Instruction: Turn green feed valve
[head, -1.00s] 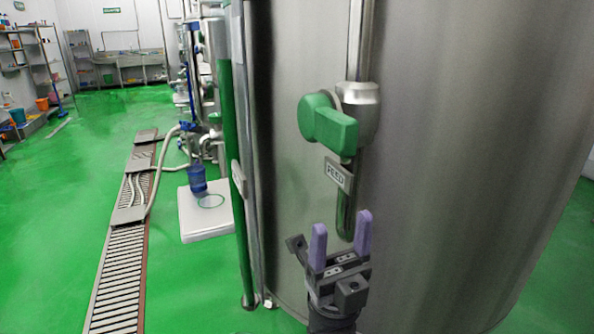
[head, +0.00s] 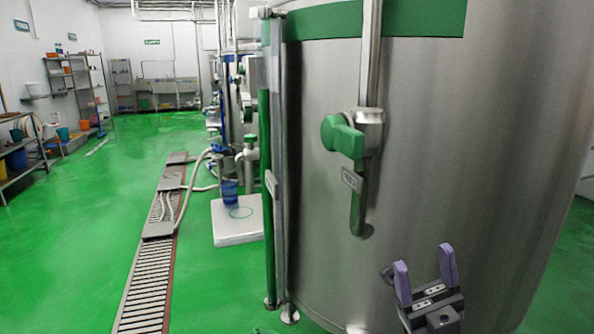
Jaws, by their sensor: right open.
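The green feed valve handle (head: 343,136) sits on a steel valve body on the front of a large steel tank (head: 460,150). A small label plate (head: 351,181), blurred now, hangs just below it on the pipe. My right gripper (head: 424,274) is at the lower right, in front of the tank. Its two purple fingers are apart with nothing between them. It is below and to the right of the handle, clear of it. My left gripper is not in view.
A vertical green pipe (head: 265,190) and steel post stand at the tank's left edge. A white platform (head: 238,221) with a blue container (head: 229,191) and a floor drain grate (head: 152,285) lie farther left. Green floor is open at left.

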